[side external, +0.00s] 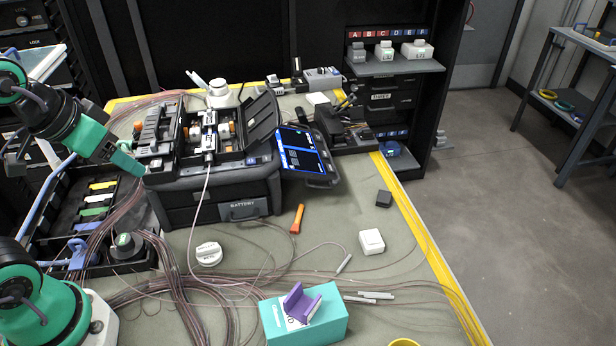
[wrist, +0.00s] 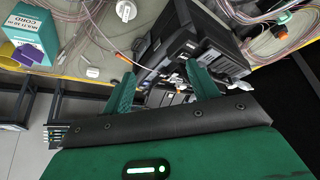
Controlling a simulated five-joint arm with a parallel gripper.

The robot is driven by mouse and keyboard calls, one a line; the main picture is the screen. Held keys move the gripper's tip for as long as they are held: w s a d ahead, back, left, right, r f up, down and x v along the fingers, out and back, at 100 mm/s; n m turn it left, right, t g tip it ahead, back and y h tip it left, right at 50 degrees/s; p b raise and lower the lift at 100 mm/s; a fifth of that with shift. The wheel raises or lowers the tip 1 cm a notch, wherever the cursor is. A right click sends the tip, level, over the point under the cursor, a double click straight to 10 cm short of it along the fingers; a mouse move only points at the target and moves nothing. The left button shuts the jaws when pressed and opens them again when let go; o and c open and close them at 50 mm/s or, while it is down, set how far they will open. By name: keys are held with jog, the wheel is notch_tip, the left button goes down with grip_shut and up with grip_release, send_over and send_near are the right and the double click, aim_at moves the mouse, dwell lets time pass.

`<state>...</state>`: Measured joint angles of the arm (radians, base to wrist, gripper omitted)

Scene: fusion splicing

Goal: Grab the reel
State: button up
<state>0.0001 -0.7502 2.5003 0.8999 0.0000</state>
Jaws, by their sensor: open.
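A white round piece that looks like the reel (side external: 208,253) lies on the mat in front of the black splicer case. It also shows at the top of the wrist view (wrist: 126,10). My gripper (side external: 128,163) is at the upper left in the side view, beside the left end of the splicer and well above and left of the reel. In the wrist view its two green fingers (wrist: 162,90) are apart with nothing held between them.
The splicer case (side external: 230,195) has an open lid and a lit screen (side external: 303,150). A teal box (side external: 325,325) with a purple holder (side external: 302,303) stands at the front. A white cube (side external: 371,241) and an orange tool (side external: 297,219) lie to the right. Loose fibres cross the mat.

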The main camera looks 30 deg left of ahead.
jog(key=o, duration=0.3)
jog(key=shift+o, duration=0.2)
jog(key=n+g, duration=0.6)
jog(key=n, duration=0.5)
send_over(205, 249)
notch_tip(205, 249, down, 17)
jog(key=shift+r, duration=0.15)
jog(key=shift+f, duration=1.3)
jog(key=shift+f, duration=0.2)
